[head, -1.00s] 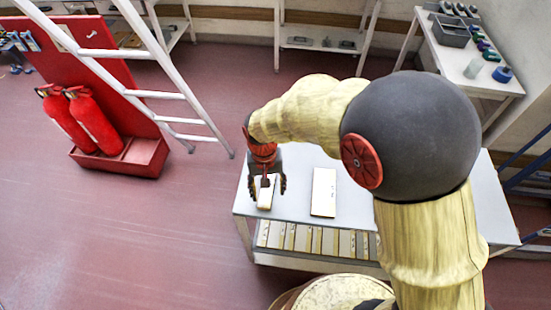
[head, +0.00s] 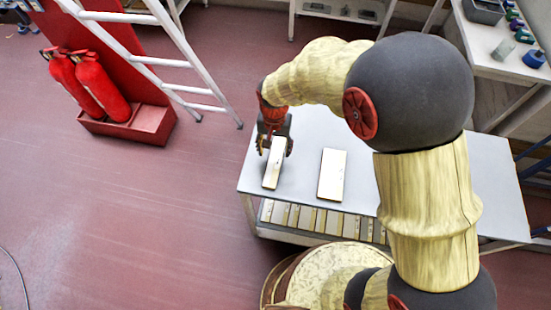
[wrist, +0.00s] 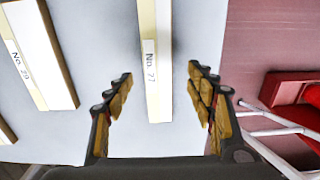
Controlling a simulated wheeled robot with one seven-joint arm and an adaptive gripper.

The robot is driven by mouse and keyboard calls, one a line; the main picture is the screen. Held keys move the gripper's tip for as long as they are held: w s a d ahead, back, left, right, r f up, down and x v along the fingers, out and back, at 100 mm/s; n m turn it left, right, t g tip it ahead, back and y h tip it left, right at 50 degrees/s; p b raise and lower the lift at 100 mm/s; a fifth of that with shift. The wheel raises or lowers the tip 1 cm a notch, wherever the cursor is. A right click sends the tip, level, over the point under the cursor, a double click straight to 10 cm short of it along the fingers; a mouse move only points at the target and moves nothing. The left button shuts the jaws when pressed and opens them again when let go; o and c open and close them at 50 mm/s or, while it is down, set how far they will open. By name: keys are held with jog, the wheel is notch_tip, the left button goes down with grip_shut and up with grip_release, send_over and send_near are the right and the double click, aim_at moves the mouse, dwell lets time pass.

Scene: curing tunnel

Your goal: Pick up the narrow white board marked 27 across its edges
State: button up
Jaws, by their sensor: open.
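The narrow white board (wrist: 154,95) bears a label reading "No. 27" in the wrist view and lies on the grey-white table. In the head view the narrow board (head: 273,165) is near the table's left end, partly covered at its far end by my gripper. My gripper (wrist: 162,97) is open, with one finger on each side of the board and clear gaps between both fingers and its edges. In the head view my gripper (head: 273,147) is over the far part of the board. I cannot tell the exact height of the fingers above the table.
A wider board (head: 332,174) lies to the right; its label (wrist: 18,60) seems to read "No. 29". The table (head: 400,160) has a lower shelf with several boards (head: 300,216). A white ladder (head: 165,60) and red fire extinguishers (head: 88,85) stand left.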

aim_at(275, 158)
notch_tip(275, 158, down, 4)
jog(key=shift+s+d+f+b, duration=0.15)
jog(key=shift+b, duration=0.3)
jog(key=shift+c, duration=1.1)
jog(key=c, duration=1)
